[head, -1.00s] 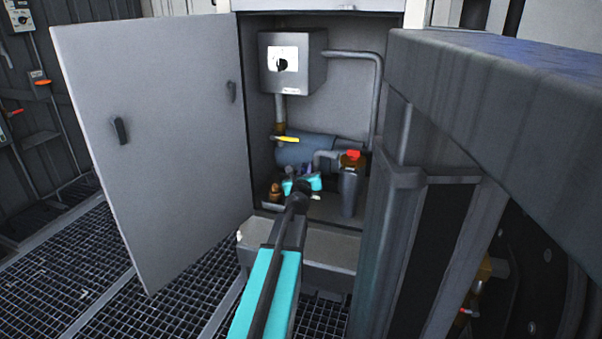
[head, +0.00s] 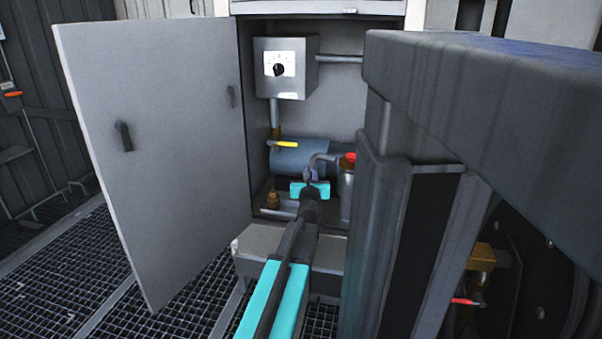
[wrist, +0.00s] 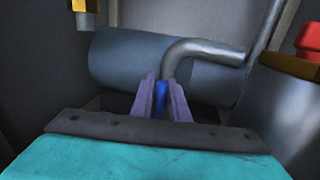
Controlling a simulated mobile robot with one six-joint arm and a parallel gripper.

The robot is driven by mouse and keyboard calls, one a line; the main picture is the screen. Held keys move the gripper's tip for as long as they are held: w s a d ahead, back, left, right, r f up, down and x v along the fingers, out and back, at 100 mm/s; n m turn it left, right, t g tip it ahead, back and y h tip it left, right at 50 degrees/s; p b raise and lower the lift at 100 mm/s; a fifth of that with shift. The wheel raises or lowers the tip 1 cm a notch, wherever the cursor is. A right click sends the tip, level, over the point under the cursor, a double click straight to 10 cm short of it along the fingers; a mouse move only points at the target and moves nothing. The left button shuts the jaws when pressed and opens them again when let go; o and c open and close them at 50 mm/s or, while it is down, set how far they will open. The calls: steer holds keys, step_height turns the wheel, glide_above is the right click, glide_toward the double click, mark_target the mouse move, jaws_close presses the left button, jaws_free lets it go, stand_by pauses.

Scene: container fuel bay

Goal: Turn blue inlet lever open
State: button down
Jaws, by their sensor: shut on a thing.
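The blue inlet lever (wrist: 161,98) shows as a narrow blue strip between the two purple fingers of my gripper (wrist: 160,84) in the wrist view. My gripper is shut on it, with one finger on each side. In the head view my gripper (head: 311,175) is inside the open cabinet, low and in front of the blue-grey cylinder (head: 297,160). The lever cannot be made out there. Its pivot and lower part are hidden behind the teal gripper body.
A yellow lever (head: 284,144) is above left and a red-topped canister (head: 346,185) stands close on the right. A bent grey pipe (wrist: 205,50) passes just behind the fingers. The cabinet door (head: 160,150) stands open at left. A brass fitting (head: 273,200) is at lower left.

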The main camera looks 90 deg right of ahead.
steer(key=shift+s+f, duration=0.1)
steer(key=shift+s, duration=0.35)
steer(key=c, duration=1.7)
jaws_free()
steer(key=shift+w, duration=0.25)
steer(key=shift+w+a, duration=0.1)
steer(key=shift+a, duration=0.05)
steer(key=shift+w+a+p, duration=0.2)
steer(key=shift+a+p, duration=0.15)
steer(key=shift+a, duration=2.6)
steer(key=shift+w+a+p, duration=0.2)
steer(key=shift+a+p, duration=0.15)
steer(key=shift+a, duration=2.55)
